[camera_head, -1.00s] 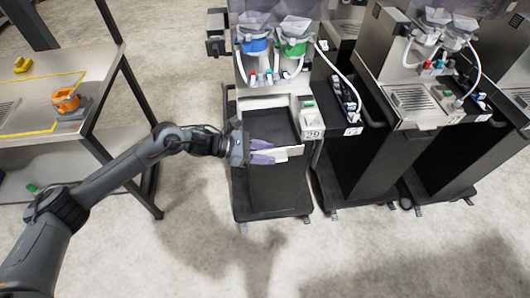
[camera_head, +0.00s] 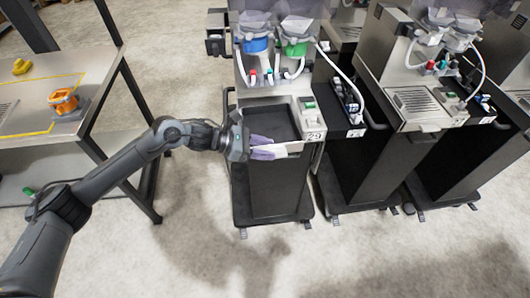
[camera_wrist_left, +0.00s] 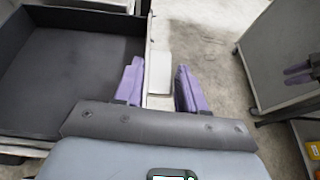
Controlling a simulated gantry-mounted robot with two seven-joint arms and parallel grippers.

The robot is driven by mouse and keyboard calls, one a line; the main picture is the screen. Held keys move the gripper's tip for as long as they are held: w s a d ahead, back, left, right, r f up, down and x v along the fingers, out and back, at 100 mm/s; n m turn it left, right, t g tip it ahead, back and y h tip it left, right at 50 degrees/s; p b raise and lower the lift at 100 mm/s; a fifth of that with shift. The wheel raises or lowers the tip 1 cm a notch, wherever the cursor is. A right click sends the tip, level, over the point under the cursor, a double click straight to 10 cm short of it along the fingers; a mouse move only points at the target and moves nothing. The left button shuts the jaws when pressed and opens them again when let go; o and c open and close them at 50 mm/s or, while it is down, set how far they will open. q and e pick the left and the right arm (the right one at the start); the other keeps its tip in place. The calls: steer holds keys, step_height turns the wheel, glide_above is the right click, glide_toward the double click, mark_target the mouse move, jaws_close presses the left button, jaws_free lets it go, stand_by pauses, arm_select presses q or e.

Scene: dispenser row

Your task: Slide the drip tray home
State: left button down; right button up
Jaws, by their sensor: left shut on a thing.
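The drip tray (camera_head: 268,123) is a dark, shallow, empty tray with a pale front panel (camera_head: 294,147). It sits at the front of the dispenser labelled 29 (camera_head: 291,74), below its tubes, and its front still stands out from the body. My left gripper (camera_head: 263,148), with purple fingers, is shut on the tray's front. In the left wrist view the dark tray (camera_wrist_left: 78,72) fills the left side, and the two fingers (camera_wrist_left: 159,90) straddle a pale block (camera_wrist_left: 158,73) on the front panel.
More dispensers (camera_head: 416,98) stand in a row to the right, close beside this one. A metal table (camera_head: 98,88) at the left carries an orange object (camera_head: 64,101) and a yellow one (camera_head: 22,66). Open floor (camera_head: 190,235) lies in front.

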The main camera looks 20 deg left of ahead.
arm_select(q)
steer(key=shift+w+a+b, duration=0.35)
steer(key=shift+w+b, duration=0.35)
steer(key=shift+w+a+b, duration=0.4)
steer(key=shift+w+b, duration=0.35)
steer(key=shift+b, duration=0.05)
steer(key=c, duration=0.6)
jaws_free()
steer(key=shift+o, duration=0.2)
steer(key=shift+s+f, duration=0.1)
